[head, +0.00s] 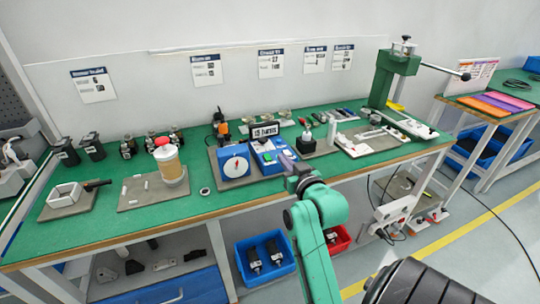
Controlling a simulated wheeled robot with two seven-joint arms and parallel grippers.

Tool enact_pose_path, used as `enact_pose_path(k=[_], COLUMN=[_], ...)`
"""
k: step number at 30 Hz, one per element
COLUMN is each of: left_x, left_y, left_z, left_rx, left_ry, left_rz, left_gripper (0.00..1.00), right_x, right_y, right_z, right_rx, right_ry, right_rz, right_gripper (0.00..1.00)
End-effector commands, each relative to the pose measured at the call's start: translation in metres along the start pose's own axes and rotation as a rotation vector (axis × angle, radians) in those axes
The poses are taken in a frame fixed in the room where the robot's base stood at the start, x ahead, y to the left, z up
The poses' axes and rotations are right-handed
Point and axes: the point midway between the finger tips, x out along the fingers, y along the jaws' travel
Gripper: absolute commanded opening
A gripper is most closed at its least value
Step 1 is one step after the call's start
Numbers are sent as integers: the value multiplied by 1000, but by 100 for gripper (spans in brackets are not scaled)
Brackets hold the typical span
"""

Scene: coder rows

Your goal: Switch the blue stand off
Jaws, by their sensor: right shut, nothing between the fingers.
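The blue stand (269,164) sits on a grey mat near the front of the green bench. It has a sloped top with a green button (264,154) and a small red spot beside it, and a dark label stands behind. A blue box with a white round dial (236,166) is just left of it. My right gripper (286,161) is shut and empty, close to the stand's right front side. It hides part of the stand there; I cannot tell whether it touches. My left gripper is not in view.
A green lever press (395,72) stands at the back right. A jar with a red knob (169,162) is on the left. Below the bench are a blue bin (265,278) and a red bin (338,243). Bare bench (120,225) lies along the front left.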

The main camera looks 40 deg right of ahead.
Motion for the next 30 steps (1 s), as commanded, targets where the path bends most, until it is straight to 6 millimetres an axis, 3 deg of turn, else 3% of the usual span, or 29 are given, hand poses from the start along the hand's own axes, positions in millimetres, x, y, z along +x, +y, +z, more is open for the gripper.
enact_pose_path(k=[5, 8, 20, 24, 30], left_x=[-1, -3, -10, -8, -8], left_y=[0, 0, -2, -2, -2], left_z=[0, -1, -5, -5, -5], left_rx=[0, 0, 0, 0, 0], left_ry=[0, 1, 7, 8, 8], left_rz=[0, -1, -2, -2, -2], left_gripper=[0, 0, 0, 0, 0], right_x=[4, 17, 104, 107, 110], right_y=[0, -1, -1, -1, -1], right_z=[0, -1, -1, 28, 40], right_rx=[0, 1, 0, 1, 0], right_ry=[-1, -1, 0, -5, -2], right_rz=[-1, -2, -1, -2, -1], right_gripper=[0, 0, 0, 0, 0])
